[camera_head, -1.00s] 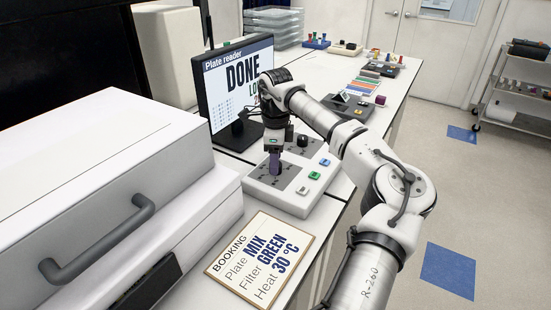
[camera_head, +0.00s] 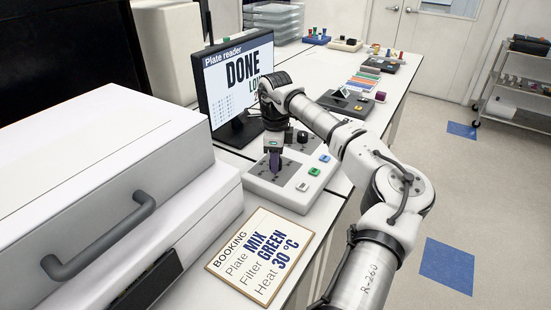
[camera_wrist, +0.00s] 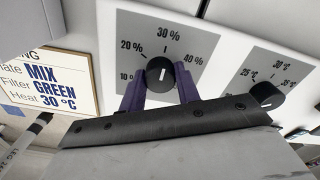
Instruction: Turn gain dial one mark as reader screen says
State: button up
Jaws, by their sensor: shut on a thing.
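The gain dial (camera_wrist: 160,74) is a black knob with a white pointer line on a grey percent scale. Its pointer stands near the 30% mark. My gripper (camera_wrist: 160,92) has its purple fingers on both sides of this knob and is shut on it. In the head view my gripper (camera_head: 275,163) reaches down onto the white control panel (camera_head: 262,188), and the knob is hidden there. The reader screen (camera_head: 222,82) reads "Plate reader" and "DONE". A green line starting "LO" is below; my arm covers the rest.
A second black dial (camera_wrist: 266,96) with a °C scale sits close beside the first. Coloured buttons (camera_head: 313,171) lie along the panel's front. A booking card (camera_head: 259,256) reads MIX, GREEN, 30 °C. A large white machine with a handle (camera_head: 98,238) stands at left.

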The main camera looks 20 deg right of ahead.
jog(key=shift+m, duration=0.3)
jog(key=m+b, duration=0.2)
jog(key=m, duration=0.3)
jog(key=shift+m, duration=0.3)
jog(key=m+b, duration=0.2)
jog(key=m, duration=0.3)
jog(key=shift+m, duration=0.4)
jog(key=o, duration=1)
jog(key=shift+r, duration=0.15)
notch_tip(320, 180, up, 14)
jog(key=shift+f+b, duration=0.2)
jog(key=shift+b, duration=0.7)
jog(key=shift+r, duration=0.1)
